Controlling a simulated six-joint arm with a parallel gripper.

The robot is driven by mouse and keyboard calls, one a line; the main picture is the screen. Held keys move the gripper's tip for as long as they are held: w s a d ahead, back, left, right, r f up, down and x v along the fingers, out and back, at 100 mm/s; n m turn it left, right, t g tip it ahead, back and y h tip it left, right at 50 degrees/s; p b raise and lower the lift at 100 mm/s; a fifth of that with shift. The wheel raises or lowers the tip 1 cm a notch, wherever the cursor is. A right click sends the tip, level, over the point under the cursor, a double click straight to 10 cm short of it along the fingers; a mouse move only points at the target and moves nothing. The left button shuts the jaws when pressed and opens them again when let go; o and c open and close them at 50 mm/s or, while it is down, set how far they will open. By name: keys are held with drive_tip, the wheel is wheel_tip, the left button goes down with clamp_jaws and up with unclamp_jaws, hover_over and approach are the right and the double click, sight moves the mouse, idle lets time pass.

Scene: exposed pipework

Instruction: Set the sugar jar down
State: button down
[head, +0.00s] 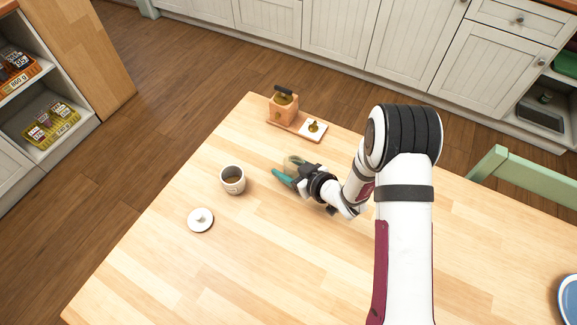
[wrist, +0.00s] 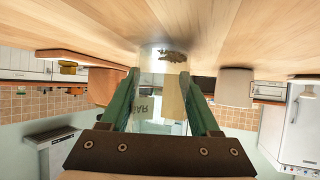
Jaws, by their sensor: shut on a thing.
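The sugar jar (head: 294,161) is a small clear glass jar with a pale label, seen partly behind my gripper in the head view. In the wrist view, which shows the room upside down, the jar (wrist: 171,97) stands between the two green fingers, with part of its label lettering showing. My gripper (head: 285,172) is shut on the jar from the side, low over the wooden table (head: 270,240). The jar looks about upright. Its base is at or very near the tabletop; I cannot tell whether it touches.
A white canister with brown contents (head: 232,181) stands open to the left, its white lid (head: 200,220) lying nearby. The table's front middle is clear.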

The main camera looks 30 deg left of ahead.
drive_tip(key=shift+f, duration=0.15)
drive_tip(key=shift+c, duration=0.6)
unclamp_jaws()
